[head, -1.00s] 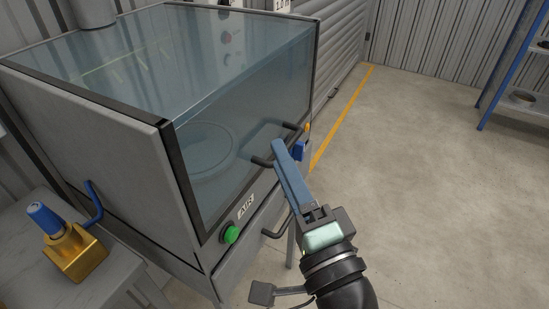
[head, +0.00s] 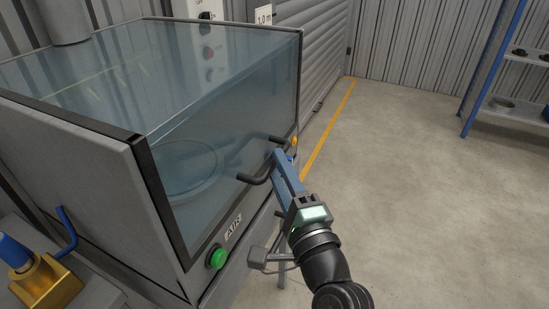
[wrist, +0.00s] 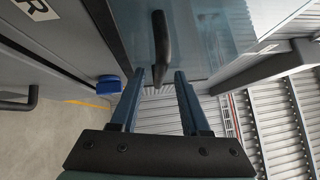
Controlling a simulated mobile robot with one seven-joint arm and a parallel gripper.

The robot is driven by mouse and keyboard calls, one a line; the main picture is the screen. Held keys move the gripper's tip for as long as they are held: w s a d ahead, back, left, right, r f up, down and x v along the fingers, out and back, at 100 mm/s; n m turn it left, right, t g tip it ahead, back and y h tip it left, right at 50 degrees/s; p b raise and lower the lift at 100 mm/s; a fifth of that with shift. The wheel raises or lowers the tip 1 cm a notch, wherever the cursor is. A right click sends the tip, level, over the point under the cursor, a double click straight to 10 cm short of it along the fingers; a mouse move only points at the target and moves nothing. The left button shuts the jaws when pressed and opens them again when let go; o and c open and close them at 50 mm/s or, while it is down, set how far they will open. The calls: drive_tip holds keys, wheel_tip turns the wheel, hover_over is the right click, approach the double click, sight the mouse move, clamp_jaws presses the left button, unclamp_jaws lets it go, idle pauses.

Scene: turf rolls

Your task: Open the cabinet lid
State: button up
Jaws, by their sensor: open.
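The cabinet (head: 75,165) stands at the left in the head view, a grey box with a glass lid (head: 215,125) in a dark frame. The lid is down. Its black bar handle (head: 257,180) sits low on the glass front. My gripper (head: 279,157) is open at the handle, its blue fingers hiding part of the bar. In the wrist view the handle (wrist: 160,40) stands upright in the picture, and its lower end lies between the fingertips of my gripper (wrist: 160,76). I cannot tell whether the fingers touch it.
A green button (head: 217,257) and an AIR label (head: 233,226) are on the cabinet's lower front. A golden block with a blue top (head: 42,283) stands at the lower left. A blue shelf (head: 512,92) is at the far right. The floor (head: 420,200) between is clear.

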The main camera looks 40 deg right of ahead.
drive_tip(key=shift+x, duration=1.3)
drive_tip(key=shift+c, duration=0.2)
clamp_jaws()
idle(0.4)
